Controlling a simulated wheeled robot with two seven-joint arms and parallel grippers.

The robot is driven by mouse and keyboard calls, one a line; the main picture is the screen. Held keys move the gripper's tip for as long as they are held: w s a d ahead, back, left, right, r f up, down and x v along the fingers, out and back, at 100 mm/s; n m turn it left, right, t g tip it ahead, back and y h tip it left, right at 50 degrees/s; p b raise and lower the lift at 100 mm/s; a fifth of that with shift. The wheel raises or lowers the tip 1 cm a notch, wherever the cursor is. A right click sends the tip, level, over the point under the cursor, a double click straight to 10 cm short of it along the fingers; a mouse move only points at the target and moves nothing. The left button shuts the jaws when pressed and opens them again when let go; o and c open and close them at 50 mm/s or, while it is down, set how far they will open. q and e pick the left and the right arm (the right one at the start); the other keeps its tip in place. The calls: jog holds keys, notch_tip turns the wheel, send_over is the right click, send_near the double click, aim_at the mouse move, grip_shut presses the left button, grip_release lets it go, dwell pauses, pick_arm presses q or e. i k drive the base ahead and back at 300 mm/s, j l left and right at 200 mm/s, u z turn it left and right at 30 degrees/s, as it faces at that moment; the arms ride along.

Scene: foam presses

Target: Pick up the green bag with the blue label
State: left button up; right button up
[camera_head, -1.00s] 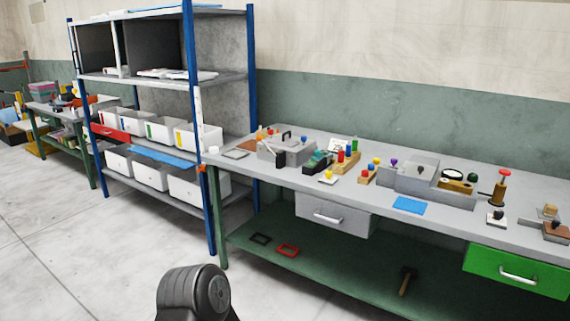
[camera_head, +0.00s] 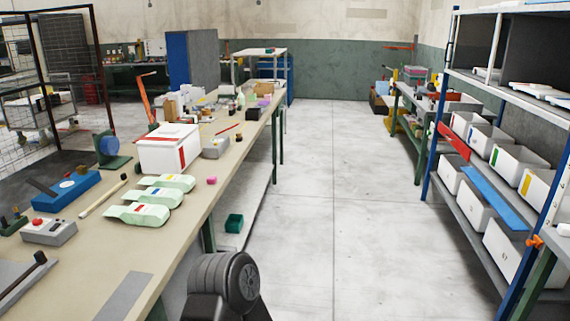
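Three pale green bags lie in a row on the long table (camera_head: 200,225) at the left. The green bag with the blue label (camera_head: 158,197) is the middle one. The bag in front of it (camera_head: 142,215) has a red label, and the bag behind it (camera_head: 175,182) has a yellow label. The bags lie flat and close together, and nothing holds them. Neither of my grippers is in view. A dark rounded part of my own body shows at the bottom.
A white box with a red stripe (camera_head: 168,154) stands behind the bags. A wooden stick (camera_head: 103,196), a blue press (camera_head: 66,191) and a grey box with a red button (camera_head: 49,231) lie left of them. The floor (camera_head: 335,230) right of the table is clear up to the shelf rack (camera_head: 452,110).

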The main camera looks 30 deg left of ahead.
aim_at(170, 198)
jog(key=i+u, duration=0.4)
jog(key=i, duration=0.2)
jog(key=i+u, duration=0.35)
jog(key=i, duration=0.25)
jog(key=i+l+u, duration=0.4)
jog(key=i, duration=0.15)
